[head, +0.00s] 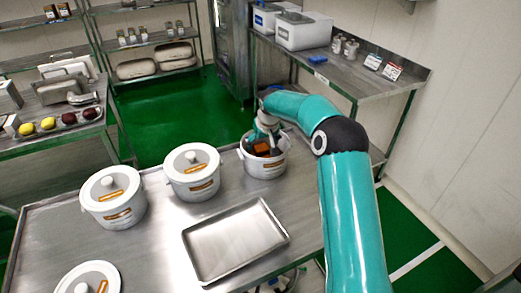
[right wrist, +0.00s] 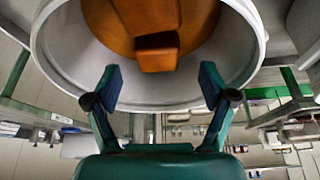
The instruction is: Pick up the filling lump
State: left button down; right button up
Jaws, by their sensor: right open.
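The filling lump (right wrist: 157,54) is an orange-brown block on a darker orange mass inside an open white pot. It shows small inside that pot in the head view (head: 262,147), partly hidden by my gripper. My right gripper (right wrist: 160,78) is open, its two fingers apart at the pot's mouth. In the wrist view the lump appears between and beyond the fingertips, with no visible contact. In the head view my right gripper (head: 263,138) reaches down at the open pot (head: 265,170). My left gripper is not in view.
Two lidded white pots (head: 113,197) (head: 192,172) stand left of the open pot on the steel table (head: 160,235). Another lidded pot (head: 88,279) is at the front left. An empty metal tray (head: 235,240) lies in front. A side table (head: 60,130) holds yellow and dark round items.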

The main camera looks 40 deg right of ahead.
aim_at(261, 147)
jog(key=p+x, duration=0.1)
jog(key=x, duration=0.3)
jog(key=shift+w+d, duration=0.1)
jog(key=shift+d, duration=0.1)
jog(key=c, duration=1.3)
jog(key=shift+r, duration=0.15)
